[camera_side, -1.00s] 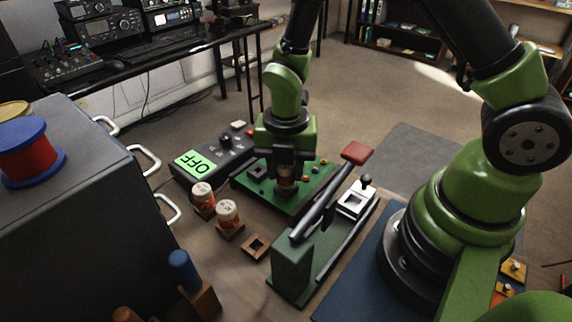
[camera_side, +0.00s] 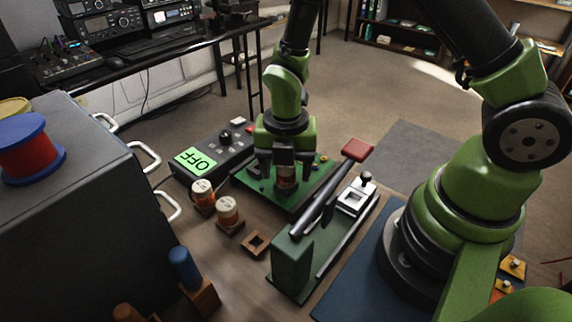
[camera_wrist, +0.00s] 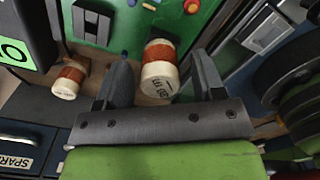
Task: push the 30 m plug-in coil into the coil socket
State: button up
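The plug-in coil (camera_side: 286,178), with a cream top and brown winding, stands about upright on the green board (camera_side: 323,176). It also shows in the wrist view (camera_wrist: 160,70), where its label is too small to read surely. My gripper (camera_side: 286,180) is open around it, with one finger on each side. In the wrist view my gripper (camera_wrist: 162,88) shows gaps between the fingers and the coil. The coil's lower end and the socket under it are hidden, so I cannot tell how deep it sits.
Two similar coils (camera_side: 203,194) (camera_side: 228,211) stand in wooden holders to the left, near an empty wooden holder (camera_side: 255,244). A green lever press (camera_side: 292,262) with a red handle (camera_side: 356,150) stands close on the right. A control box (camera_side: 212,150) reading OFF lies behind left.

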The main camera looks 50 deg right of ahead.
notch_tip(320, 180, up, 10)
jog(key=s+d+r+m+t+y, duration=0.1)
jog(key=s+r+m+t, duration=0.2)
jog(key=m, duration=1.1)
jog(key=s+r+m+t+y, duration=0.1)
jog(key=s+r+m+t, duration=0.3)
jog(key=s+r+m, duration=0.5)
notch_tip(320, 180, up, 3)
jog(key=m, duration=0.6)
jog(key=shift+s+d+f, duration=0.15)
jog(key=shift+s+d, duration=0.2)
jog(key=shift+d, duration=0.05)
